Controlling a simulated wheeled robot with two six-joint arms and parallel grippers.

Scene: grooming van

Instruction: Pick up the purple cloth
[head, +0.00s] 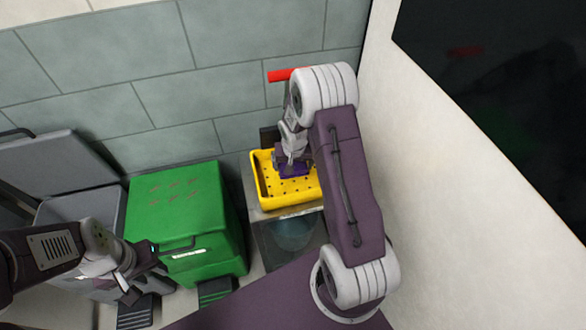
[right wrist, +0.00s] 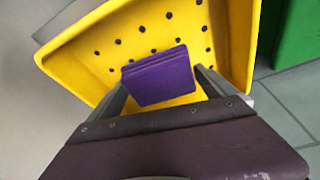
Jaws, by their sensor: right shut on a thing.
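The purple cloth (right wrist: 160,78) is a folded block. In the right wrist view it sits between the two fingers of my right gripper (right wrist: 160,90), which is shut on it. Behind it is the yellow tray (right wrist: 85,62) with dark holes in its floor. In the head view the cloth (head: 294,171) shows small and partly hidden under my right gripper (head: 291,163), inside the yellow tray (head: 261,190). I cannot tell whether the cloth still touches the tray floor. My left gripper (head: 150,275) is at the lower left, away from the cloth; its fingers are unclear.
A green bin (head: 178,205) stands left of the tray, with a grey bin (head: 75,212) and raised lid further left. A tiled wall (head: 200,95) is behind. A white panel (head: 440,180) closes off the right side. A red object (head: 282,75) shows behind my right arm.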

